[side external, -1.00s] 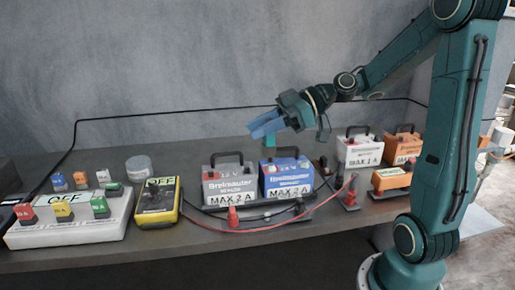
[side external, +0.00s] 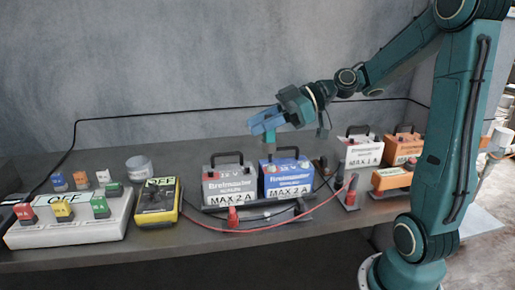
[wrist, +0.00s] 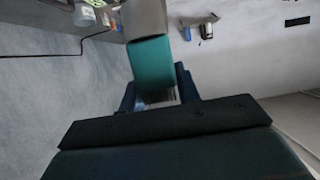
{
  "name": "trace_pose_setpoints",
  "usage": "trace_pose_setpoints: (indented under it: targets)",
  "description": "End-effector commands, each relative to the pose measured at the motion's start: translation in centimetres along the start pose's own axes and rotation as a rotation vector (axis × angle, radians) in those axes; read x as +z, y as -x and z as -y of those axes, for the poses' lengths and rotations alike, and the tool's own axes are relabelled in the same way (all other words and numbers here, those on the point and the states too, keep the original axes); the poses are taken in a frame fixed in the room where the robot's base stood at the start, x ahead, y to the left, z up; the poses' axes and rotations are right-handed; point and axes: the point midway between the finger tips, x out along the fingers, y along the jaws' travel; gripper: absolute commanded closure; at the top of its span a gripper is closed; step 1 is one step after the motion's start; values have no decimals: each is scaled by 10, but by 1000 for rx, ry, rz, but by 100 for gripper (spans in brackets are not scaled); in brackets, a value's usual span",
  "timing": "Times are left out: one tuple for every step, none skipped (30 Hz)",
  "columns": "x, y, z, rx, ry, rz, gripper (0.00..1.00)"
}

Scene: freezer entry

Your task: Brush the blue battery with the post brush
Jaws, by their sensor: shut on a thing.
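The blue battery (side external: 286,180) stands upright on the bench in the side view, with a black handle on top and a red terminal at its left. My gripper (side external: 260,123) is above it and a little to its left, with clear air between them. Its blue fingers are shut on a teal piece, which I take to be the post brush (side external: 269,139). In the wrist view the teal brush body (wrist: 150,66) sits between the fingers (wrist: 157,92), with a grey-beige part beyond it. The bristles cannot be made out clearly. The battery is not identifiable in the wrist view.
A grey battery (side external: 229,185) stands left of the blue one. A red clamp (side external: 233,217) and cables lie in front. A yellow tester (side external: 158,202), fuse panel (side external: 70,222) and grey jar (side external: 139,168) are left. A white battery (side external: 361,153) and orange battery (side external: 403,149) are right.

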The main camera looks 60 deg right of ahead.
Motion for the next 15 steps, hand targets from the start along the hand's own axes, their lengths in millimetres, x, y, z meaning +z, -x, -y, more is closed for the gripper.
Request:
trace_pose_setpoints:
  targets:
    - [-2,1,0,1,2,0,92]
    - [-3,1,0,1,3,-1,92]
    - [-4,2,0,1,4,-1,92]
    - [-5,2,0,1,4,-1,92]
    - [-5,2,0,1,4,-1,92]
    - [-6,3,0,1,3,-1,92]
    - [-7,3,0,1,3,-1,92]
    - [-8,3,0,1,2,-1,92]
    - [-9,4,0,1,2,0,92]
    - [-10,4,0,1,3,0,92]
    - [-10,4,0,1,3,0,92]
    - [-11,5,0,1,3,0,92]
    - [-12,5,0,1,2,0,92]
    - [-13,5,0,1,2,0,92]
    - [-14,6,0,1,2,0,92]
